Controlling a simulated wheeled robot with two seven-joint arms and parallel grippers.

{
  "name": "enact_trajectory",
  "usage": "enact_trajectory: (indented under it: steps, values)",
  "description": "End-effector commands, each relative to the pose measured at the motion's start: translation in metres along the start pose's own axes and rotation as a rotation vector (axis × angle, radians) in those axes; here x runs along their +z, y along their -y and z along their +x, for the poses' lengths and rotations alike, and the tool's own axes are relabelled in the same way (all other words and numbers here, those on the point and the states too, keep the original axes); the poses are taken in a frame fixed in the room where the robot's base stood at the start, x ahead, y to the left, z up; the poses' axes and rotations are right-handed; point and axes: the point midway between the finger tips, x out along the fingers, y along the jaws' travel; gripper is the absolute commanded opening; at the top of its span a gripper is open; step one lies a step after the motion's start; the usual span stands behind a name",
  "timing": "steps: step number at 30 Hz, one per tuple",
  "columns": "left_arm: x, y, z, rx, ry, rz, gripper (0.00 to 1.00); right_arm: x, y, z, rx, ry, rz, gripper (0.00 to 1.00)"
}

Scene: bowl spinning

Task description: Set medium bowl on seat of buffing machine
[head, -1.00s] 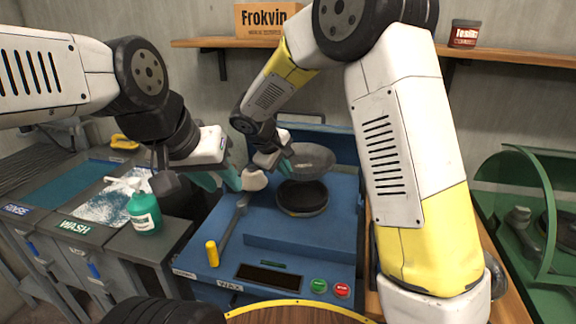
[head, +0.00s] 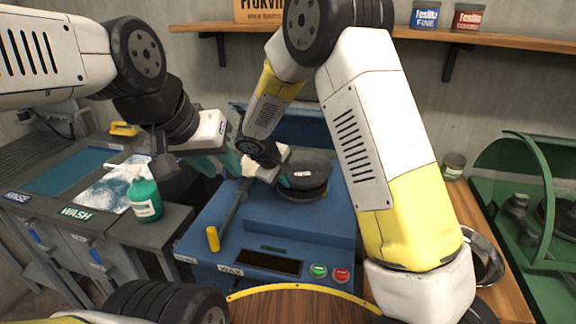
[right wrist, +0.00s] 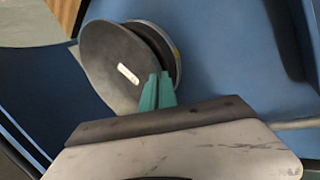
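The medium bowl (head: 308,170) is dark grey with a small white label. It lies tilted over the round seat (head: 303,196) of the blue buffing machine (head: 225,205). In the right wrist view the bowl (right wrist: 108,62) sits off-centre to the left, leaving part of the seat's rim (right wrist: 175,60) showing; I cannot tell whether it rests fully on it. My right gripper (head: 284,177) is at the bowl's near left edge, and its green fingers (right wrist: 158,92) are close together on the rim. My left gripper (head: 232,162) hangs left of the machine, its fingertips partly hidden.
A green bottle (head: 144,198) is on the wash counter at left. Green (head: 318,270) and red (head: 341,273) buttons are on the machine's front. A green-hooded machine (head: 520,185) stands right.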

Motion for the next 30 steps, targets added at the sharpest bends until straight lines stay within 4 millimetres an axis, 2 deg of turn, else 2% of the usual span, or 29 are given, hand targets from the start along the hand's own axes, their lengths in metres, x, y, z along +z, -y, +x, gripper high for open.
enact_trajectory:
  steps: [7,21,26,30]
  values:
    - [0.0,0.0,0.0,0.0,0.0,0.0,0.36,0.0002,0.0033,0.006,0.001,0.0,0.0,0.0]
    - [0.0,0.0,0.0,0.0,0.0,0.0,0.36,0.0004,0.0036,0.0058,0.001,0.0,0.0,0.0]
    - [0.0,0.0,0.0,0.0,0.0,0.0,0.36,0.0004,0.0036,0.0058,0.001,0.0,0.0,0.28]
    - [0.0,0.0,0.0,0.0,0.0,0.0,0.36,0.0004,0.0037,0.0059,0.001,0.0,0.0,0.28]
